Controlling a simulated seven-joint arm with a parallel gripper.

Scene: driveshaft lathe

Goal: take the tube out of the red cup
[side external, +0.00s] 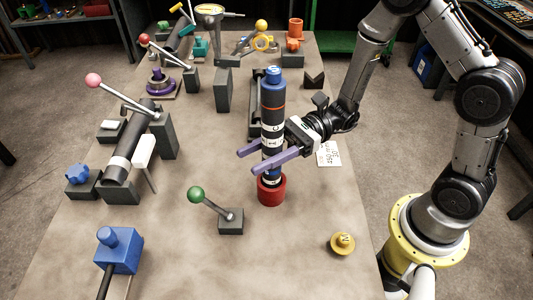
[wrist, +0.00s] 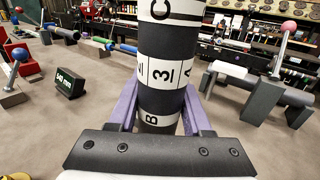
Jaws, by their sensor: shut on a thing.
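The tube (side external: 272,112) is long, dark and upright, with a blue top, an orange ring and white bands. Its lower end stands in the red cup (side external: 271,190) on the table, and the cup's wall hides the very bottom. My gripper (side external: 250,151) is shut on the tube above the cup, its purple fingers on either side of it. The red cup is not visible there.
A green-knobbed lever (side external: 196,195) stands left of the cup, and a yellow knob (side external: 342,243) lies to the right. A dark block (side external: 257,105) stands behind the tube. A pink-knobbed lever fixture (side external: 130,150) is at left. The front middle of the table is clear.

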